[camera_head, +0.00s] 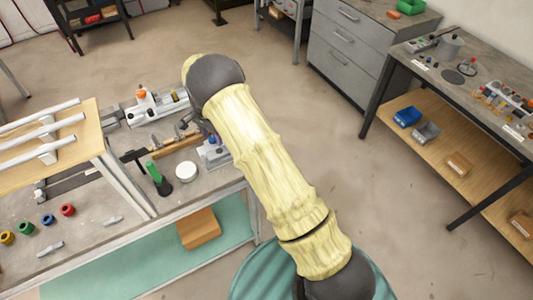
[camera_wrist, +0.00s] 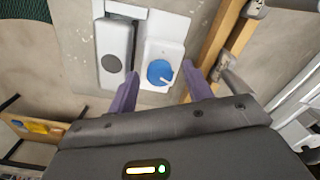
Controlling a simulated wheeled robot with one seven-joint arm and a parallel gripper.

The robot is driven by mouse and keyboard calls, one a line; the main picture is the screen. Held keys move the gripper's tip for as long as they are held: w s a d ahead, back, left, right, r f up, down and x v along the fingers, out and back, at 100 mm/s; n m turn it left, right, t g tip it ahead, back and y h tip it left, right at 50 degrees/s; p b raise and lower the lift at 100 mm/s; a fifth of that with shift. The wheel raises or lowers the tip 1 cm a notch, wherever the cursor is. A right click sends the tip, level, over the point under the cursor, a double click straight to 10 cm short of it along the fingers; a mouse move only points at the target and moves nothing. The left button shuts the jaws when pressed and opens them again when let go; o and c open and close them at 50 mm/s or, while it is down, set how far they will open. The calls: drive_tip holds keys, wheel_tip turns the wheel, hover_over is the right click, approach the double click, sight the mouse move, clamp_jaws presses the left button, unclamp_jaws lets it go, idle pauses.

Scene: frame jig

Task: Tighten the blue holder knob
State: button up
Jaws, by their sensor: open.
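The blue holder knob (camera_wrist: 160,72) is a round blue knob with a white pointer line, on the face of a pale grey holder block (camera_wrist: 165,32) in the wrist view. My gripper (camera_wrist: 160,70) is open, with one purple finger to each side of the knob in the picture. A gap shows between the knob and each finger, and I cannot tell how far the tips are above it. In the head view the holder (camera_head: 216,154) shows partly beside my arm, and my arm covers most of my gripper.
A second grey block with a dark round disc (camera_wrist: 112,63) stands left of the holder. A wooden bar (camera_wrist: 222,35) runs close on the right. On the bench are a green-handled tool (camera_head: 157,178), a white round piece (camera_head: 186,171) and several coloured rings (camera_head: 67,210).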

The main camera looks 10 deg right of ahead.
sight(212, 137)
drive_tip(key=n+p, duration=0.1)
drive_tip(key=n, duration=0.3)
drive_tip(key=shift+r+n, duration=0.1)
drive_tip(key=shift+n, duration=0.3)
drive_tip(key=n+p, duration=0.2)
drive_tip(key=n, duration=0.3)
drive_tip(key=shift+r+n, duration=0.1)
drive_tip(key=shift+n, duration=0.2)
drive_tip(key=n+p, duration=0.4)
drive_tip(key=shift+r, duration=0.1)
drive_tip(key=n+p, duration=0.6)
drive_tip(key=shift+w, duration=0.1)
wheel_tip(212, 137, up, 16)
drive_tip(key=b, duration=0.6)
drive_tip(key=s+d+f+m+t+b, duration=0.1)
drive_tip(key=s+d+m+b, duration=0.3)
drive_tip(key=s, duration=0.8)
drive_tip(key=s+d+f+m+t+b, duration=0.1)
drive_tip(key=s+d+f+m+b, duration=0.2)
drive_tip(key=s+d+m+b, duration=0.2)
drive_tip(key=shift+s+d+f+m+b, duration=0.25)
drive_tip(key=shift+s+d+b, duration=1.2)
drive_tip(key=shift+s+d, duration=2.4)
